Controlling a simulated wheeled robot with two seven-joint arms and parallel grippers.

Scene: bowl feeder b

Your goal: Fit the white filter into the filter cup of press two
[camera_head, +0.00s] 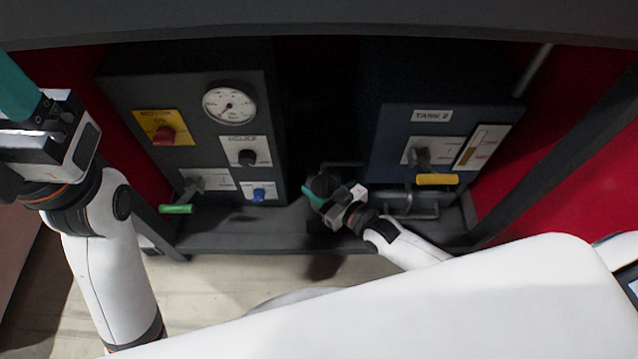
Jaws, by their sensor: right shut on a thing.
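No white filter, filter cup or press two can be made out in the head view. My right gripper (320,191) is low in the middle, in front of the gap between the two panels. It is shut on a small dark, rounded thing (322,184), which is too dark to identify further. My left gripper (18,92) is at the upper left edge, cut off by the frame. Its teal finger part shows, but its opening cannot be judged.
The left grey panel (190,100) has a gauge (230,104), red knob (164,135), black knob (246,158), blue knob (259,194) and green-ended handle (176,209). The right "TANK 2" panel (395,125) has a yellow-ended handle (437,179). Dark frame posts and red walls flank them.

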